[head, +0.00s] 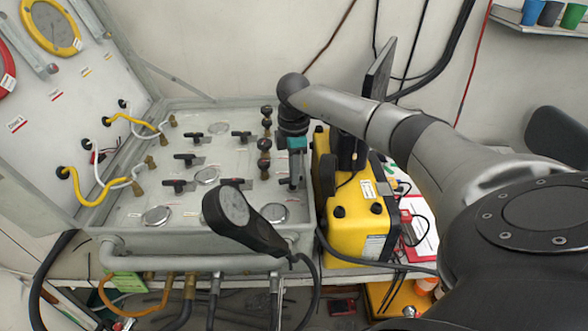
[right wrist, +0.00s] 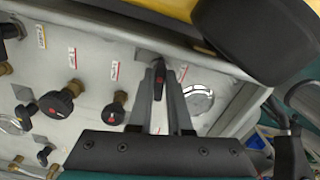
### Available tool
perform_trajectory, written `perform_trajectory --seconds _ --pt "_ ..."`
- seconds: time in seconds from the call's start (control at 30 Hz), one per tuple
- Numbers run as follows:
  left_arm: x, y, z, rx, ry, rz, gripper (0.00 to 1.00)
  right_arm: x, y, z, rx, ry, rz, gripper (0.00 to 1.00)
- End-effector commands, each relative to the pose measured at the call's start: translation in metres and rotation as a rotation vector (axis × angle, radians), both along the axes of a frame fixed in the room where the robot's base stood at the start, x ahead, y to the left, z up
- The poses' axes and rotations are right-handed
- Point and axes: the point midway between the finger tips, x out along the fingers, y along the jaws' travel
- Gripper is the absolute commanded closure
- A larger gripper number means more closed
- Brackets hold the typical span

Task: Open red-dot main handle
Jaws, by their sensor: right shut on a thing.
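The diver air panel (head: 130,205) lies in its open grey case, with several black handles and knobs on its face. My right gripper (head: 295,178) points down at the panel's right side, next to the yellow box. In the right wrist view its two grey fingers (right wrist: 159,108) stand on either side of a dark handle with a red mark (right wrist: 158,84) and are shut on it. The fingers cover part of this handle, and its exact angle is hard to tell. My left gripper is in neither view.
A yellow box (head: 345,235) stands close right of the panel. The case's raised lid (head: 60,110) is at left. Black knobs (right wrist: 62,100) sit left of the fingers.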

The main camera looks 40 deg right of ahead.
Motion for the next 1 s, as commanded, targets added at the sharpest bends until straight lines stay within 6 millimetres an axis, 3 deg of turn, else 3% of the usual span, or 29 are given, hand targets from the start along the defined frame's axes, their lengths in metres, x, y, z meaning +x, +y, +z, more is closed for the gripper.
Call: perform_trajectory --seconds 1.0 --pt "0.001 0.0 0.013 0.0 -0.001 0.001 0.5 0.004 -0.001 0.001 0.0 -0.002 0.952 1.0"
